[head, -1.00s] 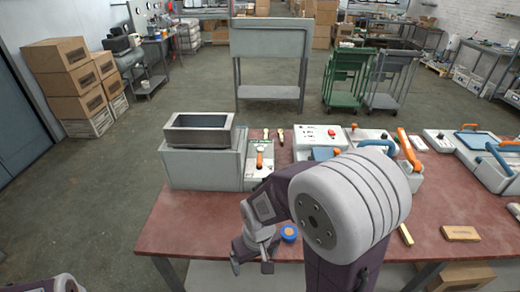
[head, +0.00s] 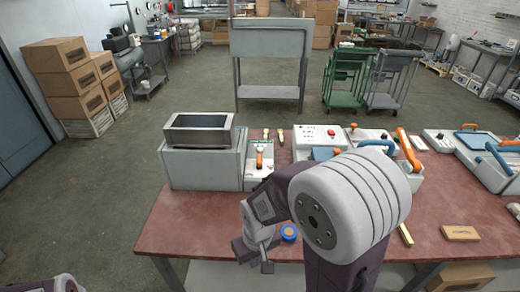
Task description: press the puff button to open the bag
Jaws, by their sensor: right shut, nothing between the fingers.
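My right arm comes in from the lower right, and its right gripper (head: 256,260) hangs at the front edge of the red table, pointing down. It is shut and empty. A round blue and orange disc (head: 289,232) lies on the table just right of the gripper, apart from it. A white box with a red button (head: 331,133) stands further back, partly hidden by my arm. I cannot tell which of these is the puff button. No bag can be made out. Part of my left arm shows at the lower left corner; its gripper is out of view.
The red table (head: 190,222) has free room at its left front. A grey open-topped box (head: 199,130) stands on a block at the back left. Beside it is a tray with an orange-handled tool (head: 259,156). White devices with orange and blue handles line the back right.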

